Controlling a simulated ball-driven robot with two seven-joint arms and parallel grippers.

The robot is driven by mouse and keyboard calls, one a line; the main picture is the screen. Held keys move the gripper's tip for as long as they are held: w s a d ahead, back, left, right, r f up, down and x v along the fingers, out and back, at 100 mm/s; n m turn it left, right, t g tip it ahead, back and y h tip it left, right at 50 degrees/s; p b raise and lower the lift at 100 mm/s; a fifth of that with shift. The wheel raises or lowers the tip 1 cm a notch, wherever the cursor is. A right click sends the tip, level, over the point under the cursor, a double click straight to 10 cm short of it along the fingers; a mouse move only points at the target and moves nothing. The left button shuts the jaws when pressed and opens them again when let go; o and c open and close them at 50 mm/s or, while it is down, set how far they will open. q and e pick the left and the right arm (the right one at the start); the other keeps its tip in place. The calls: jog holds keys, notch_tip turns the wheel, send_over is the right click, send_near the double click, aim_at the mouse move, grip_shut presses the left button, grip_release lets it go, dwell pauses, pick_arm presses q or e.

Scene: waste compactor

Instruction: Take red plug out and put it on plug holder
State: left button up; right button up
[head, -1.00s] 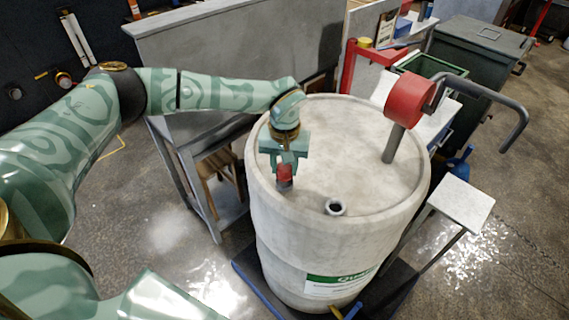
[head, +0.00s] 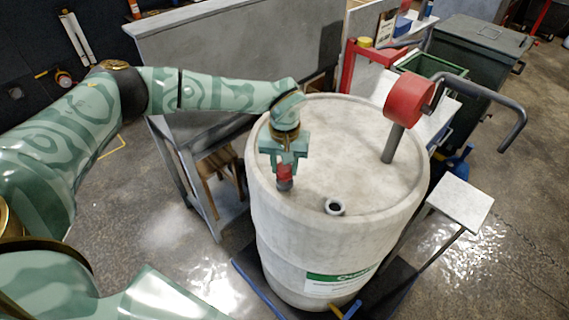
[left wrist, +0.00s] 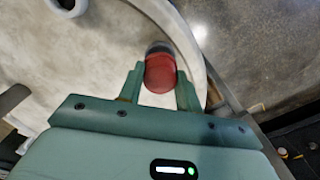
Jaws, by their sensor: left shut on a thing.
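The red plug (head: 285,173) has a red top and a dark grey lower part. My left gripper (head: 284,165) is shut on it over the left part of the white barrel's lid (head: 330,150). In the left wrist view, the plug (left wrist: 160,74) sits between the two fingers of my left gripper (left wrist: 160,88). An open round hole with a raised rim (head: 335,207) is in the lid, to the right of the plug; nothing is in it. A small flat pale platform (head: 460,204) stands right of the barrel; I cannot tell if it is the plug holder. My right gripper is out of view.
A red round-headed pump with a grey curved handle (head: 408,100) rises from the lid's back right. A grey bench (head: 235,50) stands behind the barrel. A dark green bin (head: 480,55) stands at the back right. The lid's middle is clear.

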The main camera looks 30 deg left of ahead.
pick_arm(q)
jog(key=shift+f+b, duration=0.6)
jog(key=shift+f, duration=0.65)
dwell(0.4)
jog(key=o, duration=1.2)
jog(key=shift+c, duration=0.2)
jog(key=shift+c, duration=0.4)
notch_tip(320, 180, up, 7)
jog(key=p, duration=0.6)
jog(key=shift+r, duration=0.1)
